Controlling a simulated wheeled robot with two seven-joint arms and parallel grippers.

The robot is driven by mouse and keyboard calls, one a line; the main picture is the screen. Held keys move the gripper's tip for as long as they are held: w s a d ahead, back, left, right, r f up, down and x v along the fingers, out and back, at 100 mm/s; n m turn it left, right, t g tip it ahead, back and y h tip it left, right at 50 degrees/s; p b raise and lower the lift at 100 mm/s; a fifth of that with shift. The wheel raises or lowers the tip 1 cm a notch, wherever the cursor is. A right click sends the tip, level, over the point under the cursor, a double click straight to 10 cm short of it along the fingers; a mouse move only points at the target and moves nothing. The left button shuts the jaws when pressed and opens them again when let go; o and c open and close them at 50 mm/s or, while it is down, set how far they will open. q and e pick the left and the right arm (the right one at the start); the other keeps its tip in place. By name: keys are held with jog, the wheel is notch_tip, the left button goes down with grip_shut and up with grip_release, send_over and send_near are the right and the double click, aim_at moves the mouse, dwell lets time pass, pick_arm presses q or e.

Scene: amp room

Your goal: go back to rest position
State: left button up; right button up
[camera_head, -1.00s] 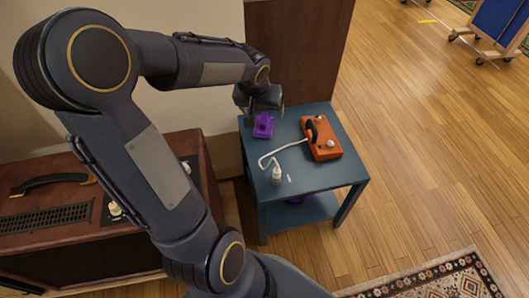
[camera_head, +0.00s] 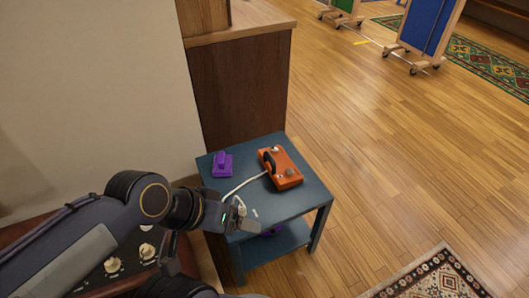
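My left arm comes in from the lower left. Its gripper (camera_head: 246,222) is at the near left edge of the small blue-grey table (camera_head: 286,208). The gripper is small and seen from behind, so I cannot tell whether it is open or shut. A white plug-like end (camera_head: 240,207) of a white cable (camera_head: 243,186) shows right beside it, partly hidden; I cannot tell whether they touch. The cable runs to an orange pedal (camera_head: 282,170) on the table. A purple pedal (camera_head: 222,165) sits at the back left of the tabletop. My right gripper is not in view.
A brown amplifier with white knobs (camera_head: 146,250) stands at the lower left, under my arm. A wooden cabinet (camera_head: 240,85) stands behind the table. Wooden floor (camera_head: 400,170) is clear to the right.

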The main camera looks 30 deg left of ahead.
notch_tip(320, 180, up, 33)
jog(key=p, duration=3.2)
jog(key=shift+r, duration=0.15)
